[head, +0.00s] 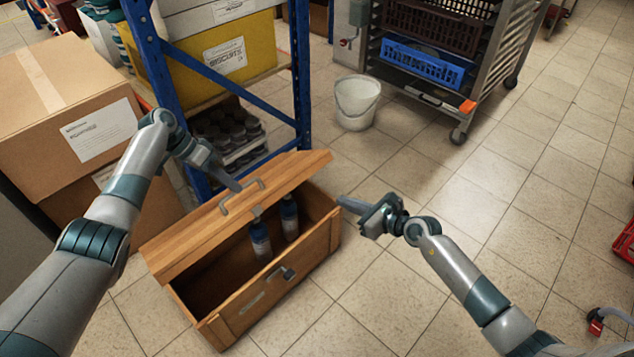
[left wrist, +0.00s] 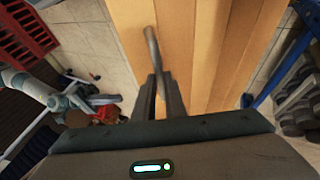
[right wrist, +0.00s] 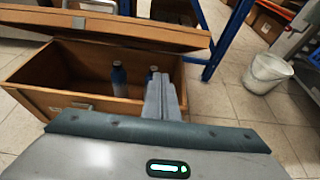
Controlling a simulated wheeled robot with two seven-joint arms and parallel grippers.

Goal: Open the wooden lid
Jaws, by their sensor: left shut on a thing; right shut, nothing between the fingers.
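A wooden chest (head: 258,312) stands on the tiled floor with its wooden lid (head: 180,246) raised and tilted up toward the back. A metal handle (head: 243,197) is fixed on the lid. My left gripper (head: 236,187) is shut on that handle; the left wrist view shows the fingers (left wrist: 158,92) around the handle bar. My right gripper (head: 342,203) is shut and empty, near the chest's right end; whether it touches the chest I cannot tell. Two dark blue bottles, one (head: 260,238) and another (head: 290,217), stand inside the chest. They also show in the right wrist view (right wrist: 118,78).
A blue-framed shelf (head: 302,75) stands right behind the chest, with cardboard boxes (head: 50,115) to the left. A white bucket (head: 357,103) and a rack with crates (head: 424,62) stand at the back. The floor at the right is mostly clear.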

